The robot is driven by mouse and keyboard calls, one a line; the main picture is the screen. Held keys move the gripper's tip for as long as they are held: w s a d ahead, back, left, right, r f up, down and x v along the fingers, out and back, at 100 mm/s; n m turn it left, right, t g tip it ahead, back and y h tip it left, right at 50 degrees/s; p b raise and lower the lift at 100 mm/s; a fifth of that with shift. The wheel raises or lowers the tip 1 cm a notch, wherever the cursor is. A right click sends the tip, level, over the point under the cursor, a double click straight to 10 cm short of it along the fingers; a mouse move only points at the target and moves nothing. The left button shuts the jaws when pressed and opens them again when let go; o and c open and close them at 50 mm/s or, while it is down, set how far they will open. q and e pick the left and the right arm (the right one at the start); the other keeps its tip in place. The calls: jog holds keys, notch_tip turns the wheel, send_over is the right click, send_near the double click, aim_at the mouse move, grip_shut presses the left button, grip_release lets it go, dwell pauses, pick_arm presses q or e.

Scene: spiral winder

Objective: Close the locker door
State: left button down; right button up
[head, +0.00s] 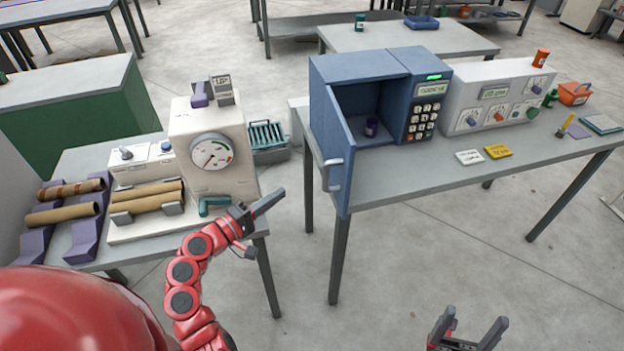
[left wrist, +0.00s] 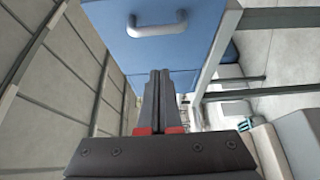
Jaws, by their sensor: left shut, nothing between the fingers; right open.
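The blue locker (head: 360,66) stands on the right-hand table with its front open. Its door (head: 342,196) is swung out toward me at the left side, seen nearly edge-on, and a grey handle (head: 334,175) sits on its outer face. In the left wrist view the shut fingers (left wrist: 160,75) point at the blue door face (left wrist: 110,22), below the handle (left wrist: 158,24). My right gripper (head: 475,325) is open and empty at the bottom.
A keypad panel (head: 426,105) forms the locker's right part. A white control box (head: 495,98) stands beside it. White and yellow cards (head: 498,151) lie on the table (head: 420,178). A gauge machine (head: 210,120) and cardboard tubes (head: 60,213) are on the left table. Floor between the tables is clear.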

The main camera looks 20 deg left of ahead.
pick_arm(q)
jog(key=w+d+p, duration=0.3)
jog(key=w+d, duration=0.3)
jog(key=w, duration=0.1)
jog(key=shift+d+p, duration=0.3)
jog(key=shift+p, duration=0.1)
jog(key=shift+d, duration=0.1)
